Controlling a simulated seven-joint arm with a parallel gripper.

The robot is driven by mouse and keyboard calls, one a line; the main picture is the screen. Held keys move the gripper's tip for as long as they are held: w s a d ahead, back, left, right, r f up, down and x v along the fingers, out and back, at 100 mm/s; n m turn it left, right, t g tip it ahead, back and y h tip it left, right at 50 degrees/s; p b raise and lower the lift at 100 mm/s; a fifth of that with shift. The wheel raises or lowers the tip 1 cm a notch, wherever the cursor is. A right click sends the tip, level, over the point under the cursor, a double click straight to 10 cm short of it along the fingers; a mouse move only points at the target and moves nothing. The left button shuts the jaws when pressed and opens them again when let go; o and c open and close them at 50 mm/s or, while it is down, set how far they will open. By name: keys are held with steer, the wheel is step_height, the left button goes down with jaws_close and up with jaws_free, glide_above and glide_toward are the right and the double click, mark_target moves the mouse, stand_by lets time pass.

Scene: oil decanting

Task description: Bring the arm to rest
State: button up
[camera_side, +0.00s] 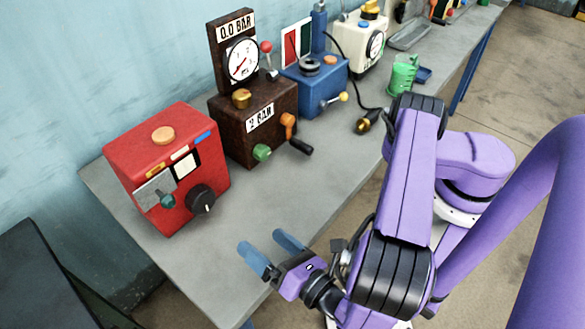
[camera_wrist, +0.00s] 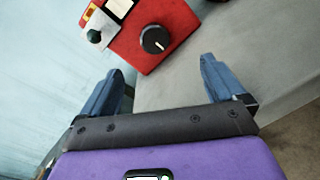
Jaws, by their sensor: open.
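My gripper (camera_side: 272,251) has two blue fingers spread apart with nothing between them. In the side view it hangs over the front edge of the grey bench, at the near end. In the wrist view the open fingers (camera_wrist: 168,92) point toward a red box (camera_wrist: 170,32), apart from it. My purple arm reaches in from the right of the side view. The red box (camera_side: 150,150) stands on the bench with a black knob (camera_side: 201,199) and a green knob (camera_side: 167,201) on its front.
The grey bench (camera_side: 215,265) runs along a blue wall. Behind the red box stand a dark brown gauge unit (camera_side: 262,110) reading 0.0 BAR, a blue unit (camera_side: 318,85), a white gauge unit (camera_side: 350,45) and a green jug (camera_side: 402,75). The bench just before the gripper is clear.

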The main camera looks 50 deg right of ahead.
steer(key=w+d+r+m+g+h, duration=0.1)
steer(key=d+r+m+g+h, duration=0.35)
steer(key=d, duration=0.35)
steer(key=d+r+m+g+h, duration=0.3)
steer(key=d+r+m+g, duration=0.3)
steer(key=d, duration=0.1)
steer(key=s+d+r+m+g+y, duration=0.5)
steer(key=s+d+r+g+y, duration=0.2)
steer(key=s+d+y, duration=0.1)
steer(key=shift+s+d+r+y, duration=0.3)
steer(key=shift+s+d+y, duration=0.15)
steer(key=shift+y, duration=0.1)
